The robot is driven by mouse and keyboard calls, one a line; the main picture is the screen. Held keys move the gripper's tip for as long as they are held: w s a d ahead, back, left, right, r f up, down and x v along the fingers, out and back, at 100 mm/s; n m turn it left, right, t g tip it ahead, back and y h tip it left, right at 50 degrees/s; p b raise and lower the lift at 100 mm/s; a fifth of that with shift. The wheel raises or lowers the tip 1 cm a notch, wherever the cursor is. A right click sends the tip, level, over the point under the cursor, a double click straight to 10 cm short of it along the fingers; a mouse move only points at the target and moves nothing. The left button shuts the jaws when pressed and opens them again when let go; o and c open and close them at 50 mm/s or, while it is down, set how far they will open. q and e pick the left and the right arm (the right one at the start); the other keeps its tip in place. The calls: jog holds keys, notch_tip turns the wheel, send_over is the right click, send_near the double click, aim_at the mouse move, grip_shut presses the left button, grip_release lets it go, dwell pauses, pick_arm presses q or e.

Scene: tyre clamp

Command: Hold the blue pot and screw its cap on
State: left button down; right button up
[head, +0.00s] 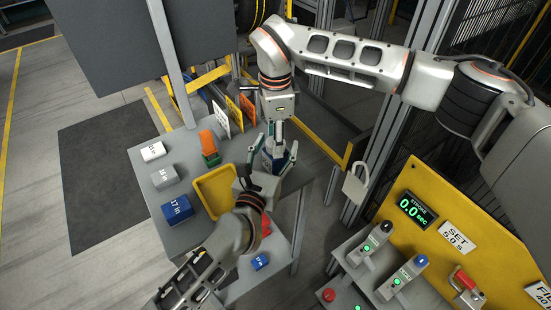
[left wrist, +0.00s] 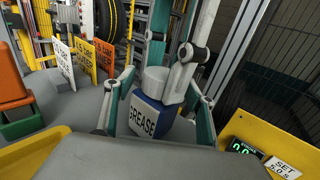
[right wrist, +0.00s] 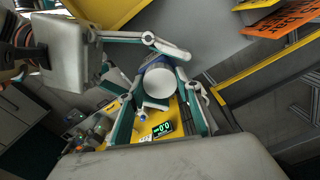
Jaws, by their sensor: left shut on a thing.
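The blue pot (left wrist: 154,117), labelled GREASE, stands between the fingers of my left gripper (left wrist: 160,112), which is shut on it. The pot also shows in the head view (head: 272,162), partly covered by the arms. A white round cap (left wrist: 154,80) is at the top of the pot; I cannot tell whether it is seated or threaded. My right gripper (right wrist: 163,105) points down from above with its fingers on either side of the white cap (right wrist: 160,98). I cannot tell whether those fingers touch it.
A yellow tray (head: 215,190) and a blue box (head: 177,209) lie on the grey table to the left. Coloured sign cards (head: 233,112) stand behind. A yellow control panel (head: 440,215) is at right. A metal post (head: 370,150) rises beside the work spot.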

jog(key=m, duration=0.7)
jog(key=shift+m, duration=0.3)
jog(key=m, duration=0.8)
jog(key=shift+m, duration=0.3)
jog(key=o, duration=1.2)
